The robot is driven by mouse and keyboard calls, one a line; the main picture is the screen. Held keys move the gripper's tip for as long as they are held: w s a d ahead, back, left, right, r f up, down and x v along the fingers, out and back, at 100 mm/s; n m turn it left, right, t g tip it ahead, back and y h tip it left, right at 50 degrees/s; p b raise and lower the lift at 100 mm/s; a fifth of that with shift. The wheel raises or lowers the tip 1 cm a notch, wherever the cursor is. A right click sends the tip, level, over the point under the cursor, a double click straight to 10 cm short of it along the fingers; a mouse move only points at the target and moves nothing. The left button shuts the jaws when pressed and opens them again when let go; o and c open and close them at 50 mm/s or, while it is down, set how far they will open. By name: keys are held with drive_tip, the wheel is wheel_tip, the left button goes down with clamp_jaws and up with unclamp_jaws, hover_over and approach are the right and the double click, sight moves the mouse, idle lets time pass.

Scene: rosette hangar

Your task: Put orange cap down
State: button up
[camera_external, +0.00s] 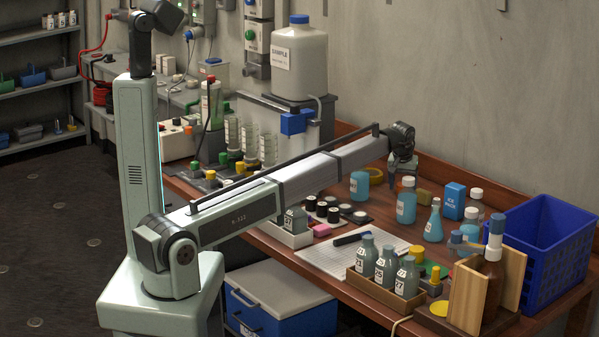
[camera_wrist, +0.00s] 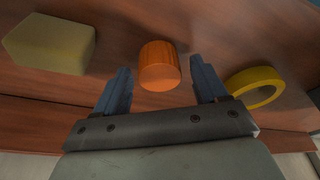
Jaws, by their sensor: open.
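The orange cap (camera_wrist: 160,66) is a short ribbed cylinder, seen in the wrist view in front of my gripper (camera_wrist: 159,72). The two blue-grey fingers are apart, one on each side of the cap, with a visible gap to each. The cap appears to be on or just above the brown wooden surface; I cannot tell which. In the external view my gripper (camera_external: 393,172) is over the back of the bench, and I cannot make out the cap there.
A yellow ring (camera_wrist: 257,88) lies close to the right finger, and a pale yellow block (camera_wrist: 50,44) is to the left. On the bench, blue bottles (camera_external: 406,203) stand in front of my gripper. A blue crate (camera_external: 545,245) is at the right end.

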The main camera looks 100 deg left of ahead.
drive_tip(key=v, duration=1.1)
drive_tip(key=shift+r, duration=0.25)
drive_tip(key=shift+o, duration=0.3)
drive_tip(key=shift+d, duration=0.15)
idle(0.4)
